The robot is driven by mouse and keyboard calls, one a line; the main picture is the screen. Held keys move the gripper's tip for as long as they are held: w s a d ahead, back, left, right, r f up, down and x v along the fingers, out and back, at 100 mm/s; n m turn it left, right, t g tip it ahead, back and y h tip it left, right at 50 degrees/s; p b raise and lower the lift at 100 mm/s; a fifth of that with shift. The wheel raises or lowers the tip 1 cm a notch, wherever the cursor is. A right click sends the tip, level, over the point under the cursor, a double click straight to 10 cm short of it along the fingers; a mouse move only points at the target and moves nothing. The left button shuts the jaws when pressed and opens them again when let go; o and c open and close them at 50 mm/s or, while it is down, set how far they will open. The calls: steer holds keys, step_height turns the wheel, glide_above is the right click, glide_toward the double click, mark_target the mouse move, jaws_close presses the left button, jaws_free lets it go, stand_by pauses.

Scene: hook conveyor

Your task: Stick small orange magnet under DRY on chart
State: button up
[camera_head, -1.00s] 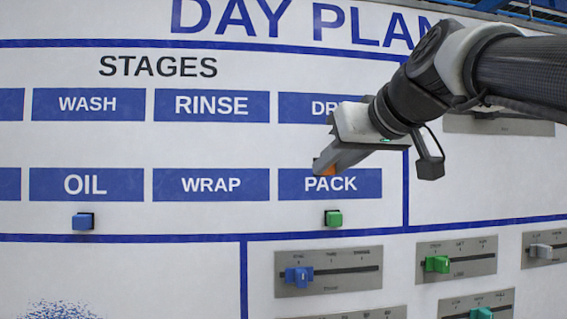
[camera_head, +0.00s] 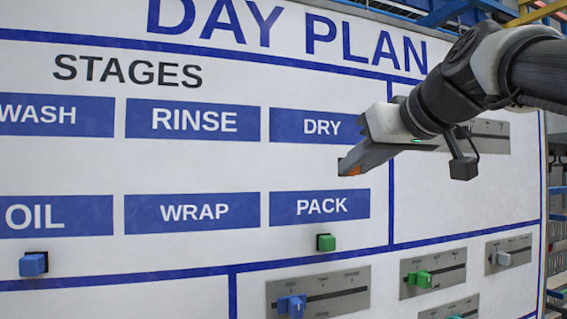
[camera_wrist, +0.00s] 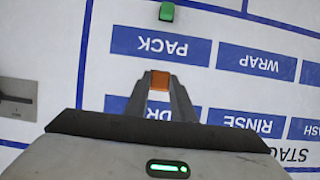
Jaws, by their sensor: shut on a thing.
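My gripper (camera_head: 352,168) is shut on the small orange magnet (camera_head: 355,171). In the wrist view the orange magnet (camera_wrist: 160,80) sits between the two fingertips. The DRY label (camera_head: 321,127) is a blue box on the white chart (camera_head: 230,70), at the right end of the upper row. In the head view the gripper tip is just below and right of the middle of DRY, above the PACK label (camera_head: 319,207). In the wrist view my fingers partly hide DRY (camera_wrist: 150,110). I cannot tell whether the magnet touches the chart.
A green magnet (camera_head: 326,242) sits under PACK and a blue magnet (camera_head: 33,264) under OIL. Grey slider plates with blue (camera_head: 292,306) and green (camera_head: 419,279) knobs are at lower right. Another grey plate (camera_head: 485,137) lies behind my arm. The white gap between the label rows is clear.

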steer(key=shift+w+a+p, duration=0.35)
steer(key=shift+w+a, duration=0.05)
steer(key=shift+w, duration=0.85)
steer(key=shift+w+a+p, duration=0.35)
steer(key=shift+w+a, duration=0.05)
steer(key=shift+w, duration=0.8)
steer(key=shift+w+a+p, duration=0.35)
steer(key=shift+w+a, duration=0.05)
steer(key=shift+w, duration=0.85)
steer(key=shift+w+a, duration=0.1)
steer(key=shift+w, duration=0.25)
steer(key=o, duration=1)
steer(key=shift+s, duration=0.1)
steer(key=v, duration=1.7)
steer(key=s+a+f+m+g+h, duration=0.1)
steer(key=s+f, duration=0.3)
steer(key=f, duration=1)
steer(key=s+a+f+m+g+h, duration=0.1)
steer(key=s+f+g, duration=0.3)
steer(key=f, duration=1)
steer(key=s+a+f+m+g+h, duration=0.1)
steer(key=s+f, duration=0.4)
steer(key=f, duration=0.9)
steer(key=shift+s+a+m+g+h+p, duration=0.3)
steer(key=shift+g+h+p, duration=0.1)
steer(key=shift+g+h, duration=0.25)
